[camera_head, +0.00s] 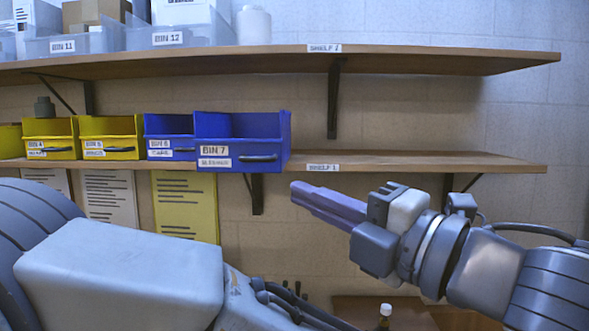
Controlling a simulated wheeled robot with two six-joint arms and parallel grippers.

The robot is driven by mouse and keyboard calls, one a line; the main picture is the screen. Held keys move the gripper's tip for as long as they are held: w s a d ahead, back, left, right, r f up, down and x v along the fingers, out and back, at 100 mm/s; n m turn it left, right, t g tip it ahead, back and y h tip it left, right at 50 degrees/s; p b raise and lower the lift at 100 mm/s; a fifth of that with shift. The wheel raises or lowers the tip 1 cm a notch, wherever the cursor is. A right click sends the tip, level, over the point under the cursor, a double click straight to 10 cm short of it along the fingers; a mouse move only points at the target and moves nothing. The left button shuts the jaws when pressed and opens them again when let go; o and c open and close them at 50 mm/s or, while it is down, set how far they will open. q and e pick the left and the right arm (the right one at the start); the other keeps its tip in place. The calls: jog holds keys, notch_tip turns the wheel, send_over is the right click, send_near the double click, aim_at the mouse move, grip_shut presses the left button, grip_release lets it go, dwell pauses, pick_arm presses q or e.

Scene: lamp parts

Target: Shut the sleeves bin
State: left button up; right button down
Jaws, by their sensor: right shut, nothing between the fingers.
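The sleeves bin, a blue bin labelled BIN 7 (276,137), is on the lower shelf at the right end of the bin row. Its lower label is blurred but appears to read sleeves. It stands out further forward than the blue bin beside it, and its dark handle is on the front face. My right gripper (298,191) is shut and empty, its purple fingers pointing left. The fingertips show just below and right of the bin's lower right corner, apparently apart from it. My left arm fills the lower left, but its gripper is out of view.
Another blue bin (168,128) and yellow bins (108,128) stand left of the sleeves bin. The lower shelf (420,161) is bare to its right. An upper shelf (430,60) holds clear bins and boxes. Papers hang below; a small bottle (384,316) stands at the bottom.

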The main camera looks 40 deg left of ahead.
jog(key=p, duration=0.3)
send_near(252, 161)
jog(key=s+a, duration=0.3)
jog(key=w+a+p, duration=0.1)
jog(key=w, duration=0.1)
jog(key=w+a+r+p, duration=0.1)
jog(key=w+a, duration=0.1)
pick_arm(q)
notch_tip(252, 161, up, 6)
jog(key=shift+f, duration=0.15)
pick_arm(e)
jog(key=shift+f, duration=0.1)
